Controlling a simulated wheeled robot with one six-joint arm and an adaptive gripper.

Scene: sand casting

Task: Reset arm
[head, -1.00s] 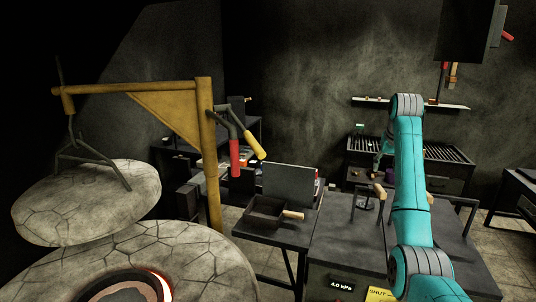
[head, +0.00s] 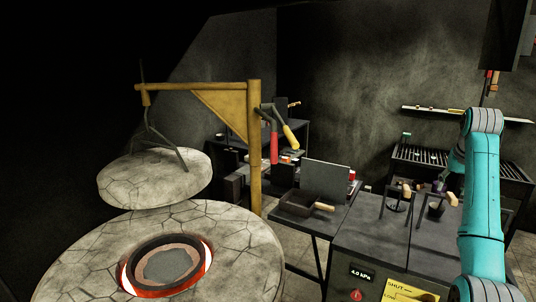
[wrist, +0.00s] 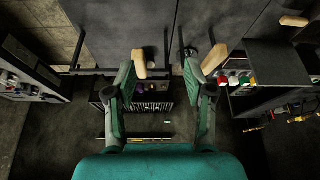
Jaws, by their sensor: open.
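My teal arm (head: 481,190) stands folded at the right of the head view. In the wrist view my gripper (wrist: 168,64) is open, its two green-grey fingers wide apart. No object is held between the fingers. Past them, the wrist view shows a dark table with wooden handles (wrist: 139,62) near the fingertips. These appear beyond the fingers, and I cannot tell the exact distance. In the head view I cannot make out the fingers clearly.
A round stone furnace (head: 90,250) with a glowing opening is at lower left. Its stone lid (head: 135,185) hangs from a yellow crane post (head: 254,150). A dark cabinet (head: 340,245) with a gauge stands by my arm. A grated bench (head: 515,172) is behind.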

